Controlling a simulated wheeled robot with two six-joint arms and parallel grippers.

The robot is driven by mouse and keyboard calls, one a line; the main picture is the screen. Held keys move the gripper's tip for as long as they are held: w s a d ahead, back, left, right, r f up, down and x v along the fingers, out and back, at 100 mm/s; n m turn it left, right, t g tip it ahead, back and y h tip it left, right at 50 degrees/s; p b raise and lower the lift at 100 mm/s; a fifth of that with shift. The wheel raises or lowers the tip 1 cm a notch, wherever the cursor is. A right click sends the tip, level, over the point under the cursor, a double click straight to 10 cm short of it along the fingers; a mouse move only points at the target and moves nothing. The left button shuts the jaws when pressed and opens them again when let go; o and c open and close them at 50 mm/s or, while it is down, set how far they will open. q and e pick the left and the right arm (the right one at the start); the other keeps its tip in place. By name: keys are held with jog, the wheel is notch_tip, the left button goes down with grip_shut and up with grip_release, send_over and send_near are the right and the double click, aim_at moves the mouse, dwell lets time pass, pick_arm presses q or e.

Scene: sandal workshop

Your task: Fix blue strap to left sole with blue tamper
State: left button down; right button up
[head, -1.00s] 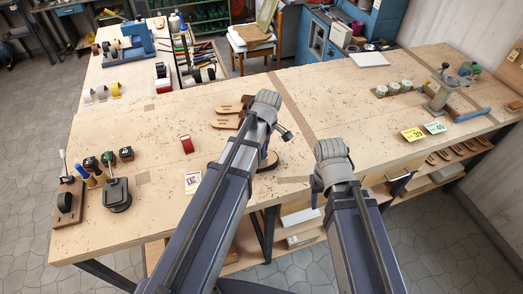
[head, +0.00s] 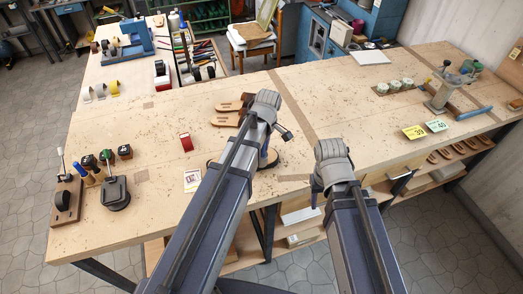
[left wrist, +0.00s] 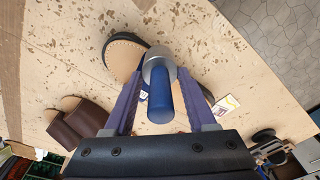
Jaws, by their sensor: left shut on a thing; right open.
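My left gripper (left wrist: 158,110) is shut on the blue tamper (left wrist: 160,102), which has a blue handle and a round metal head. In the left wrist view the tamper's head overlaps a tan sole (left wrist: 122,52) with a dark edge; I cannot tell whether they touch. In the head view my left arm hides most of this sole (head: 214,163) and of the tamper.
Brown soles (head: 226,120) lie just beyond my left arm. A dark brown sandal part (left wrist: 72,122) shows in the left wrist view. Stamps and a tool stand (head: 67,203) fill the left corner.

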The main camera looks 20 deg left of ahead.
pick_arm(q)
jog(key=shift+r, duration=0.65)
pick_arm(e)
jog(key=shift+r, duration=0.65)
pick_arm(q)
jog(key=shift+r, duration=0.1)
notch_tip(320, 180, up, 6)
jog(key=p, duration=0.6)
pick_arm(e)
notch_tip(320, 180, up, 6)
pick_arm(q)
jog(key=shift+a, duration=0.1)
